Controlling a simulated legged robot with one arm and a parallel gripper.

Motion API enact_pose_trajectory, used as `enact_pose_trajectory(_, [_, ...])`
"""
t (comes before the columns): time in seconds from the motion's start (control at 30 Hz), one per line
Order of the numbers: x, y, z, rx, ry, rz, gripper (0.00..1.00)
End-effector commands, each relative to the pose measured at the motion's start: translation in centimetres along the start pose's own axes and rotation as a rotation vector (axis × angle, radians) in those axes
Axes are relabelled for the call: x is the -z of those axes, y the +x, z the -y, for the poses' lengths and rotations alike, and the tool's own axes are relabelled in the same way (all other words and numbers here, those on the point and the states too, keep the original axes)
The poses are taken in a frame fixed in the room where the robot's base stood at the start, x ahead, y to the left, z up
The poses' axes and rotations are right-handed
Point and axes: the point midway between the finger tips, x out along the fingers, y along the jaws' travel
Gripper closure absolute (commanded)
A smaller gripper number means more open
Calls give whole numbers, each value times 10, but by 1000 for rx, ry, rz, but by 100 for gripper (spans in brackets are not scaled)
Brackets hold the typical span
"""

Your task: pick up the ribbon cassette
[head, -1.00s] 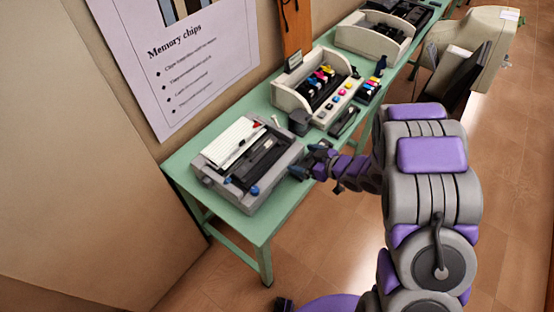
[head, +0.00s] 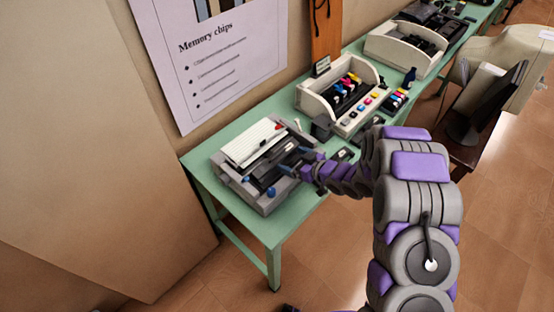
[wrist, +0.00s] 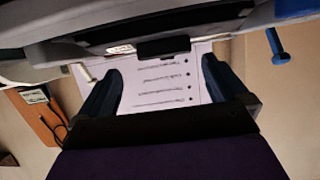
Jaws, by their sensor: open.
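A grey printer (head: 268,200) with a white ribbed cover and blue knobs stands at the near end of the green table. A long dark part lies across its open middle; it may be the ribbon cassette (head: 262,169), but its outline is too small to tell. My gripper (head: 306,163) is at the printer's right side. In the wrist view, my gripper (wrist: 161,68) has its two dark blue fingers apart with nothing between them. A small black block (wrist: 163,47) shows just beyond the fingertips, on the printer's edge; I cannot tell whether it belongs to the cassette.
Another printer (head: 392,51) is farther back. A memory chips poster (head: 215,65) hangs on the wall.

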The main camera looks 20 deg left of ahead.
Motion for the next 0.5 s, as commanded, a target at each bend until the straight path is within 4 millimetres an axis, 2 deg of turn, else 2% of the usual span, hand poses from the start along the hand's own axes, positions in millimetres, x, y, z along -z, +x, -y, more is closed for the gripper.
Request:
enact_pose_trajectory(0.17, [1,14,2,1,-2,1,0])
enact_pose_trajectory(0.4, [3,46,5,2,-2,0,0])
enact_pose_trajectory(0.5, [3,52,4,0,-1,-1,0])
